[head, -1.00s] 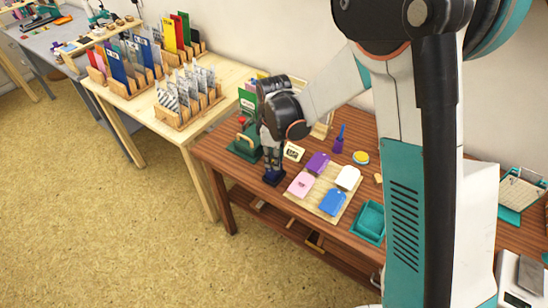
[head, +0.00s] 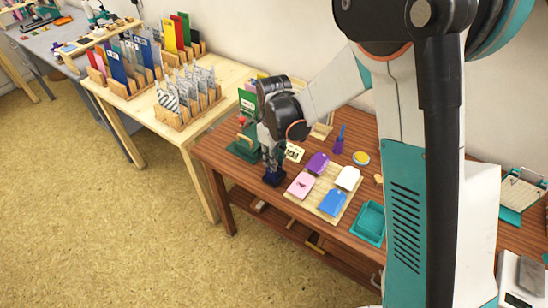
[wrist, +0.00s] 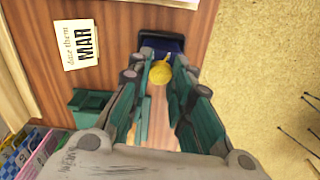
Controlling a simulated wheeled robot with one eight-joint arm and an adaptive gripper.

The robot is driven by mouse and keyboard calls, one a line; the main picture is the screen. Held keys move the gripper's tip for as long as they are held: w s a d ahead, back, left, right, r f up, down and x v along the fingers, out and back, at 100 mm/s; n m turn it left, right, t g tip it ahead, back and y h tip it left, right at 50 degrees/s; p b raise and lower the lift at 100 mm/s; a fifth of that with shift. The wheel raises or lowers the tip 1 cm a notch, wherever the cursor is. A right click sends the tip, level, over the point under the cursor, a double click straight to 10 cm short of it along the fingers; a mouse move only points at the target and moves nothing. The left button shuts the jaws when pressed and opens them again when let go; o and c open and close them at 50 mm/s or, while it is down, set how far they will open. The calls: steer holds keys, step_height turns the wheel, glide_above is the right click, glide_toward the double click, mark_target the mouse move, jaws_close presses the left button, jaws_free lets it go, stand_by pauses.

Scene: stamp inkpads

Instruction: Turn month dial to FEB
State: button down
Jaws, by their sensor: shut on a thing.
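A dark blue stamp device (wrist: 163,42) stands on the brown table's near left part. In the head view its dark blue base (head: 274,178) shows just below my gripper (head: 271,158). A yellow round dial (wrist: 161,72) shows between the teal fingers of my gripper (wrist: 164,62) in the wrist view. The gripper points down and is shut on this dial. I cannot read a month on the dial.
A green press (head: 245,146) is close on the left. To the right, a wooden board (head: 331,203) holds purple, white, pink and blue tags. A teal tray (head: 369,222) lies beyond it. A purple stamp (head: 339,140) and a yellow round pad (head: 361,158) stand behind.

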stand_by(0.5)
steer(key=c, duration=1.4)
jaws_free()
step_height(320, 180, up, 12)
